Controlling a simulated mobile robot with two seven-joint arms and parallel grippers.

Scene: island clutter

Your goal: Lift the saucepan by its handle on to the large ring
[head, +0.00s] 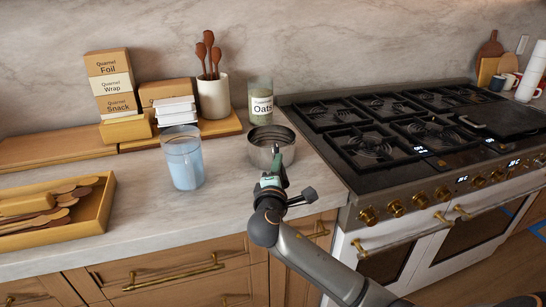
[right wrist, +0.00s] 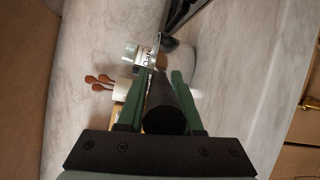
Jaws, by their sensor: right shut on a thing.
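The steel saucepan (head: 260,153) is at the right end of the marble counter, just left of the stove. I cannot tell whether its base touches the counter. My right gripper (head: 276,172) is shut on its dark handle, which points toward me. In the right wrist view the handle (right wrist: 166,115) lies between the green fingers (right wrist: 163,95), and part of the pan (right wrist: 181,62) shows beyond. The stove carries several rings; the front-left ring (head: 371,147) is bare and nearest the pan. Which ring is largest is hard to tell. My left gripper is not in view.
An oats jar (head: 261,102) stands close behind the pan. A glass of blue liquid (head: 184,160) stands to its left. A utensil crock (head: 213,97) and boxes (head: 112,84) are farther back. A dark griddle (head: 505,118) covers the stove's right part.

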